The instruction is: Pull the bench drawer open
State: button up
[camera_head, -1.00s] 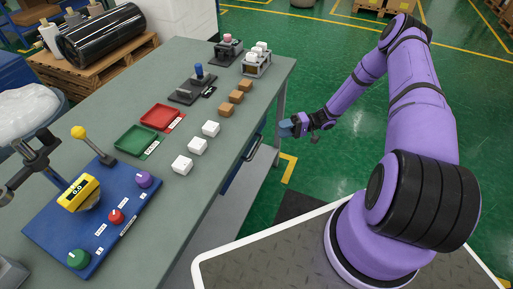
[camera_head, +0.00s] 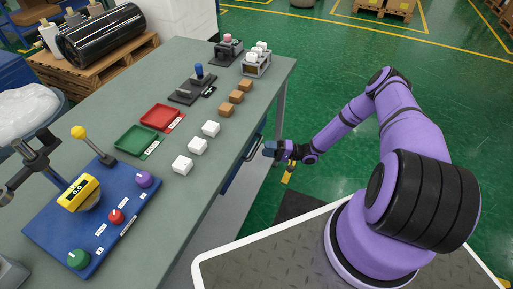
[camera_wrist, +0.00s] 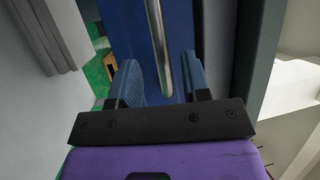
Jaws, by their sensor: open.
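The blue bench drawer (camera_head: 232,170) sits under the right edge of the grey-green bench and looks closed. Its front (camera_wrist: 128,40) fills the middle of the wrist view, with a metal bar handle (camera_wrist: 159,45) running across it. My gripper (camera_head: 268,148) is beside the drawer in the head view. In the wrist view my gripper (camera_wrist: 163,82) is open, its two blue fingers on either side of the handle's end. I cannot tell whether either finger touches the handle.
The bench top (camera_head: 225,135) holds white blocks (camera_head: 197,146), brown blocks (camera_head: 237,97), a red tray (camera_head: 160,116), a green tray (camera_head: 136,139) and a blue control panel (camera_head: 95,215).

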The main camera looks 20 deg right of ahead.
aim_at(257, 146)
jog(key=shift+x, duration=2.55)
grip_shut()
